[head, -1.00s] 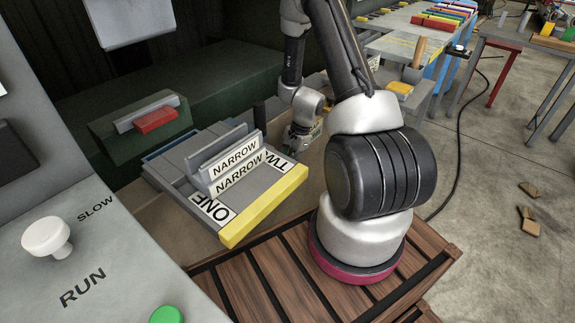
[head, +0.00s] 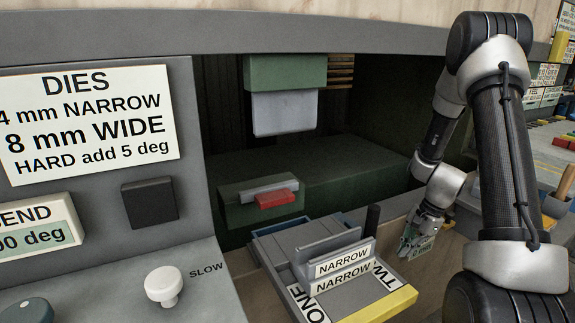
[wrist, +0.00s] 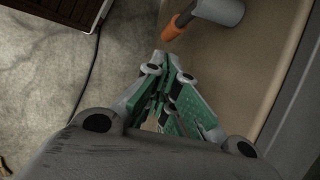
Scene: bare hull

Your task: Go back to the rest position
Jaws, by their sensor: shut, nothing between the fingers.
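My gripper (head: 418,243) hangs at the end of my arm, just right of the die tray, in the head view. It also shows in the wrist view (wrist: 163,70), where its green-sided fingers are closed together with nothing between them. Below it in the wrist view is a tan surface. An orange-tipped grey cylinder (wrist: 215,12) lies beyond the fingertips, apart from them.
A grey tray with a yellow front edge (head: 380,306) holds blocks labelled NARROW (head: 343,262). A machine with a green bed (head: 330,180) stands behind. A control panel with a white knob (head: 163,285) is at left. Concrete floor (wrist: 40,90) is open at left in the wrist view.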

